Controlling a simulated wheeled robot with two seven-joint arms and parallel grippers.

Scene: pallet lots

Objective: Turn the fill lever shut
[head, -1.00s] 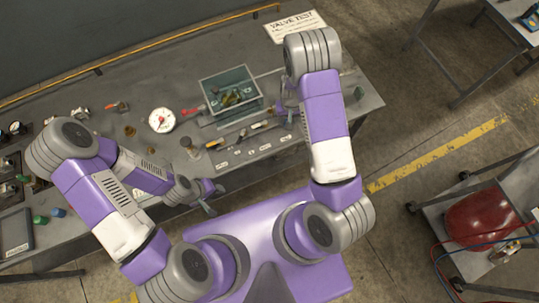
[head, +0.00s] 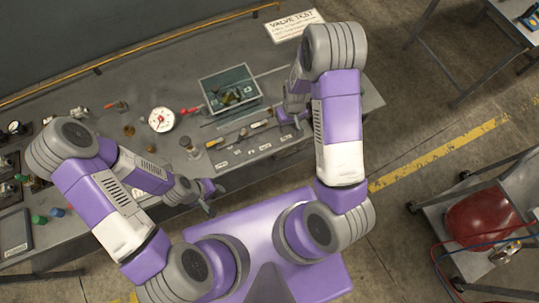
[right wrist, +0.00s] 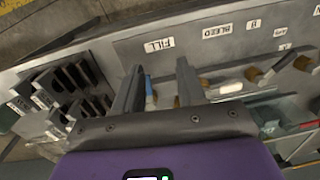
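The fill lever (right wrist: 149,90), with a blue and white tip, shows below the FILL label (right wrist: 158,44) in the right wrist view. My right gripper (right wrist: 158,80) is open, one finger on each side of the lever with visible gaps. I cannot tell how deep the lever sits between the fingers. In the head view, my right gripper (head: 292,119) is at the right end of the valve panel, partly hidden by my arm. My left gripper (head: 214,198) is open and empty in front of the bench edge.
Other levers stand close by, including a white-handled one (right wrist: 226,88) under the BLEED label (right wrist: 217,30). A rack with dark slots (right wrist: 62,92) is at the left of the wrist view. A glass-walled tank (head: 230,90) and round gauge (head: 161,119) stand on the bench.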

